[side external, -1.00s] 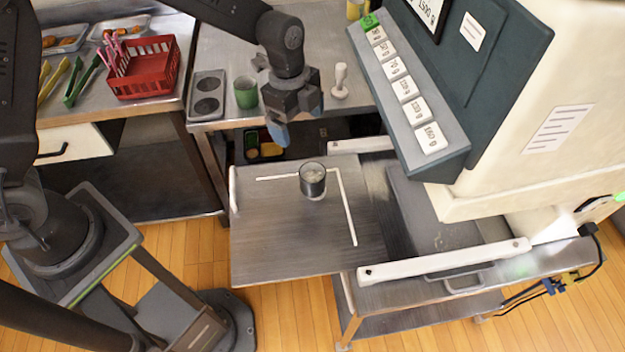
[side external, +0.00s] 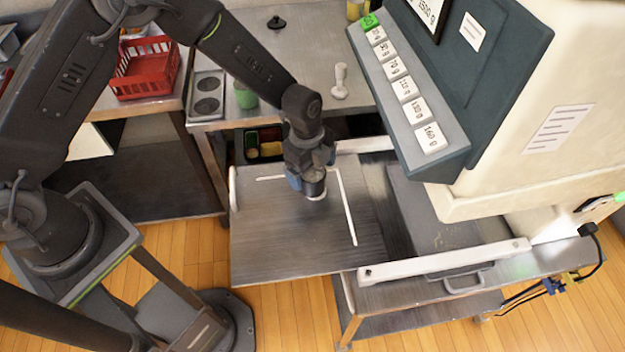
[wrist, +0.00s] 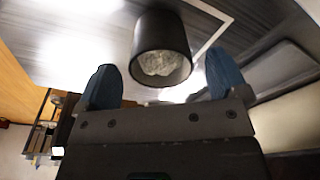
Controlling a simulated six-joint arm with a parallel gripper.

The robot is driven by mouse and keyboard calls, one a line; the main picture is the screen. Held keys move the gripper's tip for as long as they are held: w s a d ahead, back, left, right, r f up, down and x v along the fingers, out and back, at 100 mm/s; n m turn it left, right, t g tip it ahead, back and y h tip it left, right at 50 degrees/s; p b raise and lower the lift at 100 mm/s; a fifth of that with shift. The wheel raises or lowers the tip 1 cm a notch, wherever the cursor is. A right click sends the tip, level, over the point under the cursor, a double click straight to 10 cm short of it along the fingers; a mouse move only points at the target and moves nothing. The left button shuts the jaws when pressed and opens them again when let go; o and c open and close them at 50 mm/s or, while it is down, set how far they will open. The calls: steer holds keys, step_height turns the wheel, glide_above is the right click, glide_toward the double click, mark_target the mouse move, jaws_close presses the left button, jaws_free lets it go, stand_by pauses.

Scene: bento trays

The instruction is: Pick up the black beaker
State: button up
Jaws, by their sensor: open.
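The black beaker (wrist: 161,33) stands upright on the metal tray platform (side external: 275,245) and holds something pale inside. In the side view the beaker (side external: 314,190) is mostly hidden by my gripper (side external: 309,180), which is right over it. In the wrist view my gripper (wrist: 160,85) is open. Its two blue fingertips lie to either side of the beaker's near rim, with a gap on each side. I cannot tell how far down the fingers reach along the beaker.
A big machine with a row of white labelled buttons (side external: 405,88) stands to the right. A white rail (side external: 445,260) edges the platform's right side. Behind are a green cup (side external: 245,95), a white stamp-like object (side external: 340,82) and a red basket (side external: 146,68). The platform's front is clear.

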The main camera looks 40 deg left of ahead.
mark_target(313, 178)
steer(key=shift+d+f, duration=0.15)
steer(key=shift+f, duration=0.8)
steer(key=shift+d+f, duration=0.1)
steer(key=shift+f, duration=0.85)
steer(key=c, duration=1)
steer(key=shift+c, duration=0.2)
steer(key=shift+r, duration=0.2)
